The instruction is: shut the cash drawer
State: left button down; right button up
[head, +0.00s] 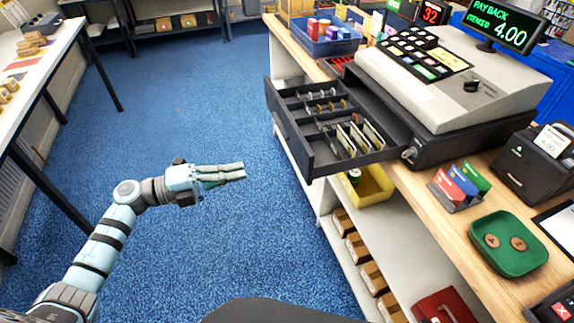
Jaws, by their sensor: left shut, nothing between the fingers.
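The cash drawer (316,158) is dark grey and stands open, pulled out to the left from under the cash register (436,75). It holds coins in its compartments and upright notes in slots. Its front panel (287,130) faces left over the blue floor and overhangs the counter edge. My left gripper (243,171) is shut and empty, to the left of the drawer front and apart from it, with open floor behind it. My right gripper is not in view.
The wooden counter (413,203) bears a green tray (509,244) with two brown discs, a card holder (459,186), a black printer (539,160) and a blue bin (322,40). A yellow bin (367,187) sits below the drawer. A white table (38,67) stands left. The floor between is clear.

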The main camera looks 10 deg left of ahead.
aim_at(300, 158)
pick_arm(q)
jog(key=p+x, duration=0.1)
jog(key=x, duration=1.1)
jog(key=shift+w+d, duration=0.2)
jog(key=shift+d, duration=0.1)
jog(key=shift+r, duration=0.1)
